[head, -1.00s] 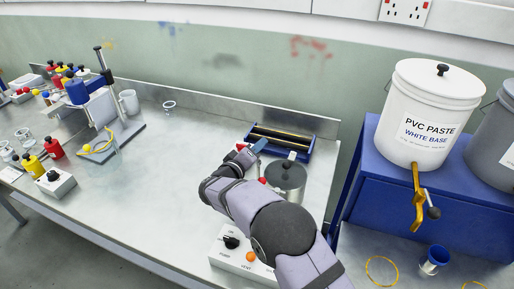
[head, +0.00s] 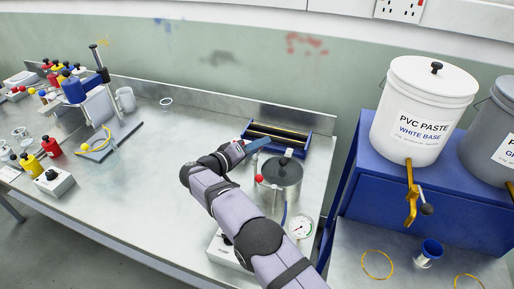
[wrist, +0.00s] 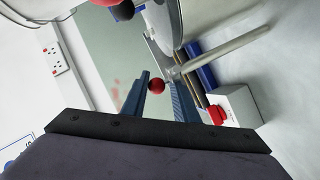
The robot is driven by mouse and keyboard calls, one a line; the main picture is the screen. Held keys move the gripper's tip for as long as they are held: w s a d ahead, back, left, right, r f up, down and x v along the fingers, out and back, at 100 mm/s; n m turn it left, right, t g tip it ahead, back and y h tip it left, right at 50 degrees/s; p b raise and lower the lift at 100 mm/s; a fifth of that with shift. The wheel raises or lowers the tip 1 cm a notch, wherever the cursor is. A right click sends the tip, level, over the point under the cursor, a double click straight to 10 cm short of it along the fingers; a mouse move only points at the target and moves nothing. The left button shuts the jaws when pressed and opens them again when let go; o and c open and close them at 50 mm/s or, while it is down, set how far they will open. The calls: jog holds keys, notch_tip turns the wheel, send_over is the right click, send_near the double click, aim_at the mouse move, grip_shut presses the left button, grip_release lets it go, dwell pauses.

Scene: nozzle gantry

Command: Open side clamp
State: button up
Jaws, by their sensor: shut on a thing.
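The metal pot (head: 283,176) with a lid stands near the right end of the bench. A red ball knob (head: 260,178) shows at its left side in the head view. My gripper (head: 257,147) is just behind and left of the pot, low over the bench. In the wrist view my gripper's two blue fingers (wrist: 158,86) are on either side of a red ball (wrist: 156,86), shut on it. I take this ball to be the side clamp's knob. The clamp's body is hard to make out, and the pot's rim and a metal rod (wrist: 225,50) show close by.
A blue-framed tray (head: 277,142) lies behind the pot. A round gauge (head: 300,227) and a white control box (head: 228,252), partly behind my arm, stand in front. A blue stand (head: 352,190) with a PVC paste bucket (head: 420,115) is at right.

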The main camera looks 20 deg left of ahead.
jog(key=shift+w+d+r, duration=0.1)
jog(key=shift+r, duration=0.4)
jog(key=o, duration=0.7)
jog(key=shift+o, duration=0.9)
jog(key=shift+d, duration=0.1)
jog(key=shift+f, duration=0.2)
jog(key=shift+s+a, duration=0.2)
jog(key=shift+s, duration=0.05)
jog(key=b+v, duration=0.2)
jog(key=v, duration=0.5)
jog(key=shift+w+d+r, duration=0.1)
jog(key=shift+r, duration=0.1)
